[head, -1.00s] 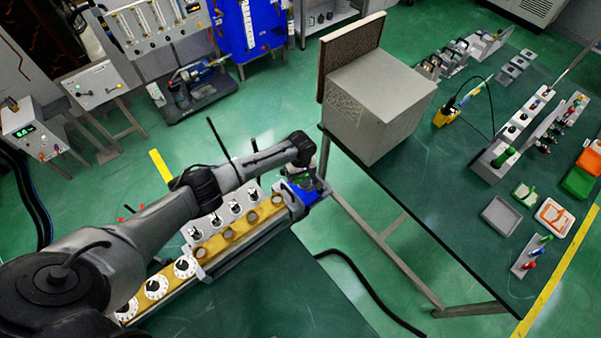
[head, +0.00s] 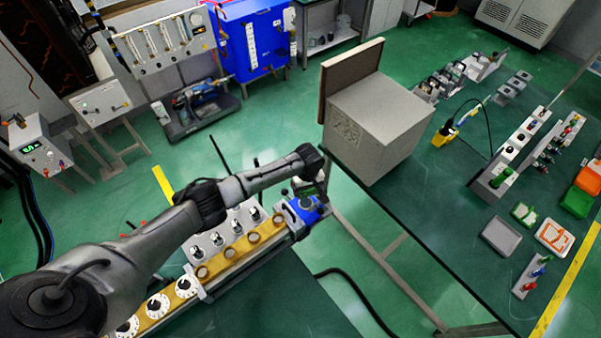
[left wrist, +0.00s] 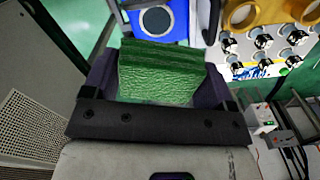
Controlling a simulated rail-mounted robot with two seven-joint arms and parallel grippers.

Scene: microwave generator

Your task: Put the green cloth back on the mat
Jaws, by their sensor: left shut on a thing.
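My left gripper (left wrist: 158,82) is shut on the green cloth (left wrist: 160,70), a folded, textured block between its two dark fingers in the left wrist view. In the head view the left gripper (head: 312,188) is over the far end of the bench panel, by a blue block (head: 305,208); the cloth is hardly visible there. A flat grey piece with a pale rim (head: 501,236), possibly the mat, lies empty on the right-hand table, well away from the gripper. My right gripper is not in view.
Near the grey piece lie a small green item (head: 523,213), an orange-and-white item (head: 553,236) and a small rack (head: 531,277).

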